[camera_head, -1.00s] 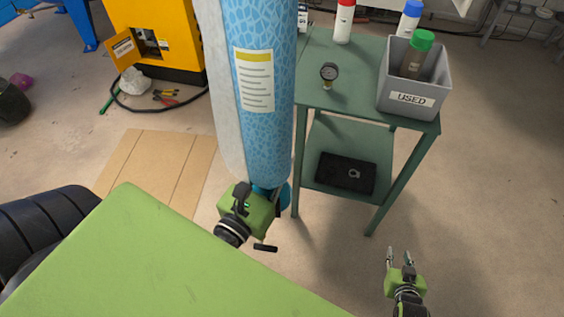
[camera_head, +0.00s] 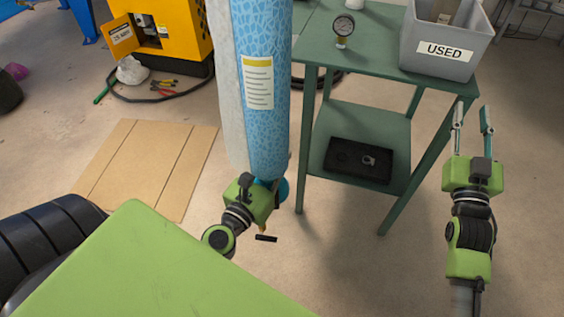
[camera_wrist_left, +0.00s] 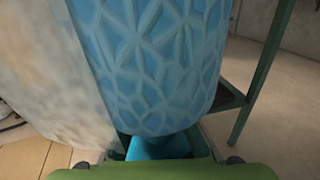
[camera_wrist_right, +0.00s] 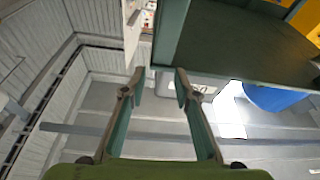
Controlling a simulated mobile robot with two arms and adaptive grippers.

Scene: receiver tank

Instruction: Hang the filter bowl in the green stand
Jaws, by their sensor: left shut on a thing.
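A tall blue patterned cylinder (camera_head: 266,120) with a white side and a label hangs into the head view; its lower end is just above my left gripper (camera_head: 266,190). The left gripper is shut on a blue part (camera_head: 284,188), which shows teal between the fingers in the left wrist view (camera_wrist_left: 158,147). Most of it is hidden, and I cannot tell whether it is the filter bowl. A green table-like stand (camera_head: 378,40) with a lower shelf stands to the right. My right gripper (camera_head: 472,115) is open and empty, right of the stand.
Cardboard (camera_head: 145,165) and a yellow machine (camera_head: 170,35) are at the left. Floor in front of the stand is clear.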

